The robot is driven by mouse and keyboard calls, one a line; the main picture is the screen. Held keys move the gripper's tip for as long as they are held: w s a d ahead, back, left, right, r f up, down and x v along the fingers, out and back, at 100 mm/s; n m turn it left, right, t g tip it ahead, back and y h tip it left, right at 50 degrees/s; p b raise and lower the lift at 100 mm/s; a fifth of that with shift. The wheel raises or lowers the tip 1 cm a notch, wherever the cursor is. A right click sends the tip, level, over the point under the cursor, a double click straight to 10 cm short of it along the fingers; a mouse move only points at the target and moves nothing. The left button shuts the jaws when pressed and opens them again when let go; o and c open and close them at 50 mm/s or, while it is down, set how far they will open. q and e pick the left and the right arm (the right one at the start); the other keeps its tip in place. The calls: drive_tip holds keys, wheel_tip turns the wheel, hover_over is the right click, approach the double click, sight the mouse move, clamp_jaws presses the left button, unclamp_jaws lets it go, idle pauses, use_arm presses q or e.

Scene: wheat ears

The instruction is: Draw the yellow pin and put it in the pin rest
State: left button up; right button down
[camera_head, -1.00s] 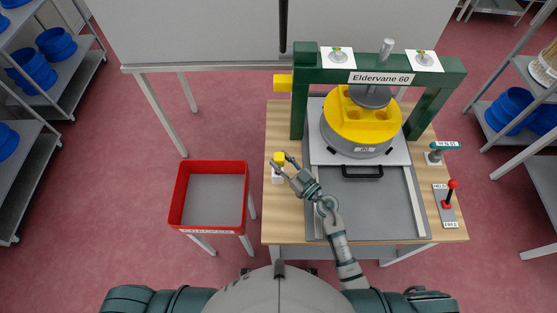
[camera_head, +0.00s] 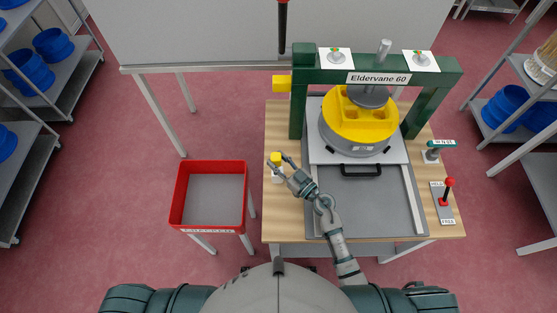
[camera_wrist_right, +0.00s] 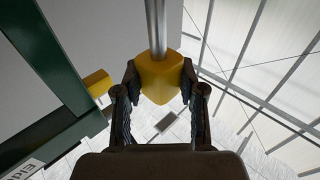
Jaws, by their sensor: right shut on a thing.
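The yellow pin has a yellow block head (camera_wrist_right: 160,82) and a grey metal shaft (camera_wrist_right: 156,25), which runs out of the top of the right wrist view. My right gripper (camera_wrist_right: 160,90) is shut on the head, a finger on each side. In the head view my right gripper (camera_head: 281,164) is at the table's left edge, with the yellow head (camera_head: 276,157) at its fingertips. A small white piece (camera_head: 276,177), perhaps the pin rest, shows just below the head. I cannot tell whether the pin touches it. My left gripper is out of view.
The green press frame (camera_head: 298,110) stands behind, with a yellow block (camera_head: 282,83) on its left side. A yellow-topped round mould (camera_head: 362,118) sits under it. A red bin (camera_head: 208,165) is left of the table. A red-knobbed lever (camera_head: 447,192) is at right.

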drive_tip(key=shift+a, duration=0.3)
drive_tip(key=shift+d, duration=0.8)
drive_tip(key=shift+a, duration=0.15)
drive_tip(key=shift+p, duration=0.45)
drive_tip(key=shift+f, duration=0.15)
idle(0.3)
